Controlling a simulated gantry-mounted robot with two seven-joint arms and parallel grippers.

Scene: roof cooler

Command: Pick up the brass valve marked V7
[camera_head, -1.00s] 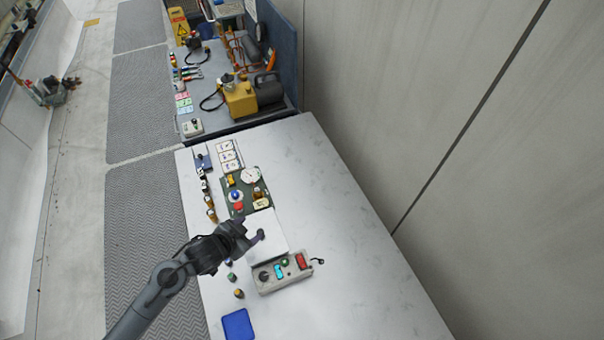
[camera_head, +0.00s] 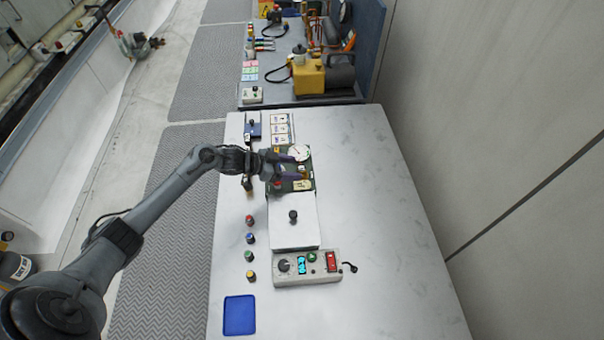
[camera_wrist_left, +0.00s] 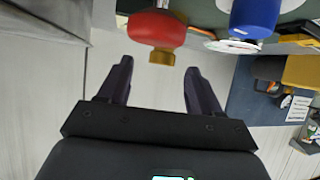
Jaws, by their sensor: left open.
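My left gripper (camera_head: 298,166) is open and empty, over the green board (camera_head: 311,172) on the white table. In the left wrist view its spread fingers (camera_wrist_left: 158,72) show nothing between them. A red-capped part with a brass end (camera_wrist_left: 162,57) is just beyond the fingertips, and a blue-capped part (camera_wrist_left: 255,15) is to its right. A small brass-coloured piece (camera_head: 249,188) stands at the table's left side, partly under my forearm. No V7 marking is readable, so I cannot tell which piece is the valve. My arm hides part of the row there.
A white box (camera_head: 293,228) with a black knob and a grey control box (camera_head: 307,270) stand nearer. Several coloured knobs line the left side above a blue tray (camera_head: 239,315). A round gauge (camera_head: 299,152) sits by the gripper. The table's right side is clear.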

